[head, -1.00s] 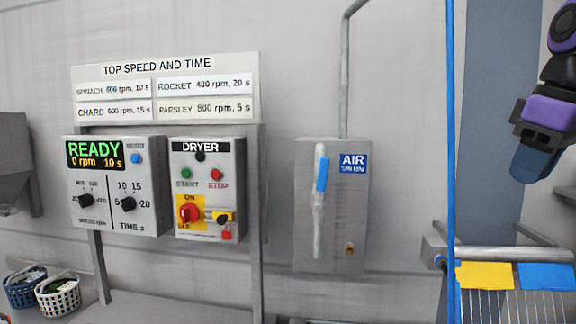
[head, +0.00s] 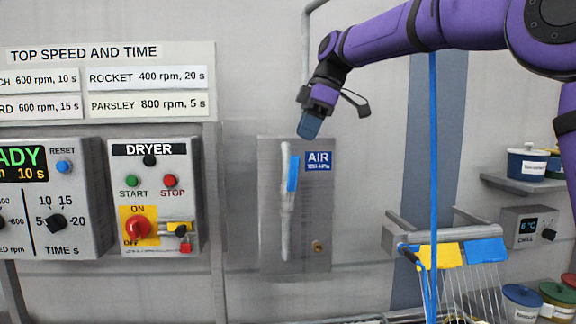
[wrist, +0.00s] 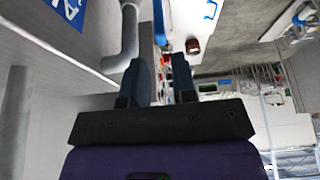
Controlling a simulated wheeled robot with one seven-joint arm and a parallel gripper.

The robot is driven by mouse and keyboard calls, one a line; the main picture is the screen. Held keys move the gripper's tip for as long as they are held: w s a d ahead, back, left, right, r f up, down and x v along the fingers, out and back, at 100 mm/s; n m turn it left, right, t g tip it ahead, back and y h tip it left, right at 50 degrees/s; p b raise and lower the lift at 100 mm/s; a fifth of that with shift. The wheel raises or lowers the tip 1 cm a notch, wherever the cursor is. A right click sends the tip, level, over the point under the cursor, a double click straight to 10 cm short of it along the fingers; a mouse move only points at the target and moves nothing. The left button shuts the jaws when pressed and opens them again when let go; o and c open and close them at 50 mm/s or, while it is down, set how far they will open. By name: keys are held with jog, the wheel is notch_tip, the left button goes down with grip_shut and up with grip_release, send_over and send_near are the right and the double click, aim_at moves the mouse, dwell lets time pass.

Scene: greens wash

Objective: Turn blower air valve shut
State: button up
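My gripper (head: 308,130) points down at the box's top edge, just above and right of the blue grip. In the wrist view its two dark blue fingers (wrist: 161,65) are apart with a gap between them, and nothing is visibly held. The AIR label (wrist: 70,10) and a bent grey bar (wrist: 130,35), which looks like the lever, show near the left finger.
The dryer panel (head: 155,200) with its red switch (head: 138,228) is left of the valve box. A blue vertical line (head: 433,200) and a rack with yellow and blue tags (head: 440,256) are to the right.

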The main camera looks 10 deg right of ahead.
send_over(293, 190)
jog(key=f, duration=0.7)
jog(key=shift+w+d+f, duration=0.1)
jog(key=shift+w+f, duration=0.3)
grip_shut()
